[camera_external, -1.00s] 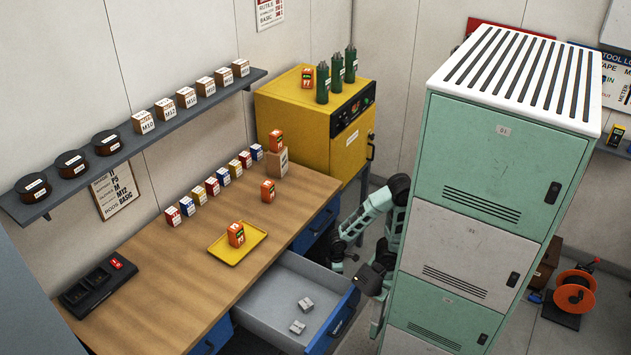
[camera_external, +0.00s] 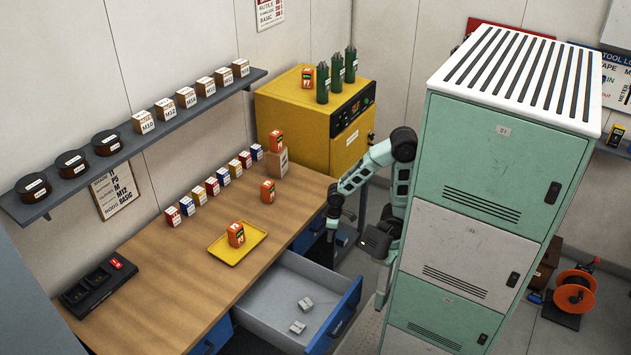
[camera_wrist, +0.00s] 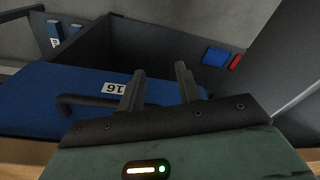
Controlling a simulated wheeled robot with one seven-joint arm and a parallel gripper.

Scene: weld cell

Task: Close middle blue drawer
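The blue-fronted drawer (camera_external: 343,323) is pulled out of the wooden workbench in the external view. Its grey tray (camera_external: 265,305) holds two small grey metal pieces (camera_external: 302,314). In the wrist view a blue drawer front (camera_wrist: 40,98) with a dark bar handle (camera_wrist: 80,103) and a label reading 16 upside down lies beyond my gripper. My gripper (camera_wrist: 160,72) has its two dark fingers apart, with nothing between them. Contact with the drawer front or handle cannot be made out. In the external view my arm is beyond the drawer, and its fingertips are hard to make out.
A tall green and white locker (camera_external: 490,180) stands close beside my arm. A yellow oven (camera_external: 300,115) stands behind the bench (camera_external: 150,265). A yellow tray (camera_external: 222,252) with an orange box and several small boxes are on the benchtop.

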